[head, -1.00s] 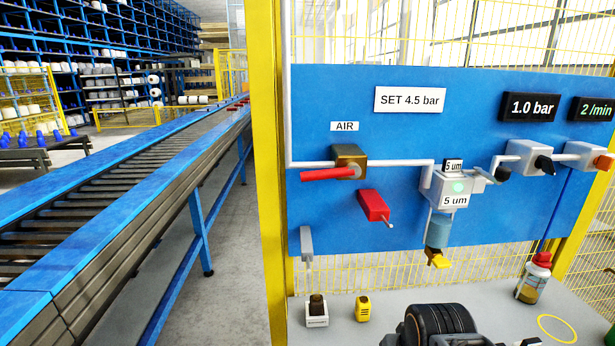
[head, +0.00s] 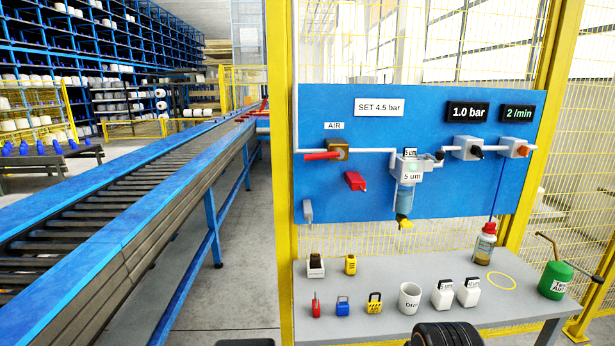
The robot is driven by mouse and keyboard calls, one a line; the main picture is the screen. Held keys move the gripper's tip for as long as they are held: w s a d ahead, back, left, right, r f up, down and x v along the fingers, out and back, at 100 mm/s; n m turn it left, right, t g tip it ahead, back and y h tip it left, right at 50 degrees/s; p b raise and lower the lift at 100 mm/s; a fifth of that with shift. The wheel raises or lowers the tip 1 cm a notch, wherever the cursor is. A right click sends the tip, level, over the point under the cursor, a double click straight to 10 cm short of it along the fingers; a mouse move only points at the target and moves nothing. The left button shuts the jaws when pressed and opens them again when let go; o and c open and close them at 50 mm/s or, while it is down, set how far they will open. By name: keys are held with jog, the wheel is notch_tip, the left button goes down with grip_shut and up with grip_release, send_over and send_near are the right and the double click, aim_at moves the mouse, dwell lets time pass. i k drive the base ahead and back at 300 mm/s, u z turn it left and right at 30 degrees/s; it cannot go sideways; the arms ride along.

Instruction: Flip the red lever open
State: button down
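The red lever (head: 322,156) is on the brass-coloured valve block (head: 339,146) at the left of the blue panel (head: 460,185), under the "AIR" label (head: 334,126). The lever lies nearly level and points left from the valve. A white pipe runs into the valve from the left and on to the right. A separate red block (head: 354,181) with a small pin is on the panel below it. My gripper's fingers are not in view; only a black ribbed part of mine shows at the bottom edge.
A yellow post (head: 283,200) stands left of the panel. A roller conveyor (head: 120,225) runs along the left, with bare floor between.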

aim_at(340, 152)
jog(key=z, duration=1.15)
jog(key=i, duration=1)
jog(key=u, duration=3.25)
jog(key=i, duration=0.5)
jog(key=u, duration=0.05)
